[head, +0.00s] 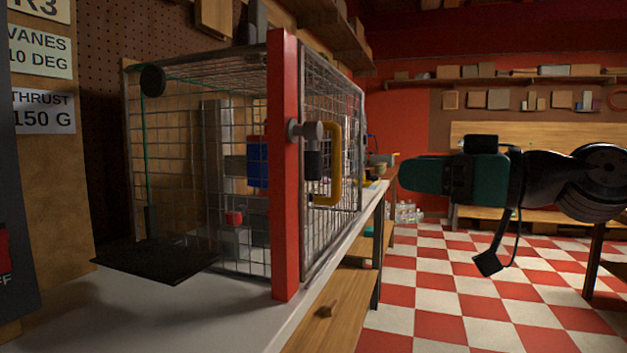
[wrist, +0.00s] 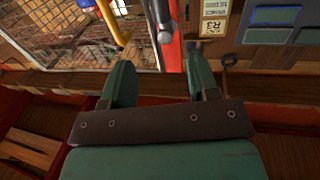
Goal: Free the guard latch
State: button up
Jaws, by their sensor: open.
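The guard is a wire mesh cage (head: 215,160) with a red upright post (head: 285,165) at its front corner. The latch (head: 313,150) is a grey round-ended pin with a dark block below it, beside the post. A yellow handle (head: 332,165) is next to it on the mesh door (head: 345,110). In the wrist view the latch (wrist: 165,37) shows its grey knob by the red post, with the yellow handle (wrist: 114,22) to its left. My gripper (wrist: 160,78) is open and empty, its teal fingers apart and short of the latch. In the head view my gripper (head: 408,174) is right of the cage.
The cage stands on a pale bench top (head: 250,315); a dark plate (head: 155,260) lies at its left. Inside are a blue part (head: 258,160) and a small red block (head: 233,217). Checkered floor (head: 455,290) lies open right of the bench. Stocked shelves (head: 500,75) line the far wall.

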aim_at(313, 165)
jog(key=p+x, duration=0.2)
jog(key=x, duration=1.4)
jog(key=shift+a, duration=0.1)
jog(key=shift+r, duration=0.1)
grip_shut()
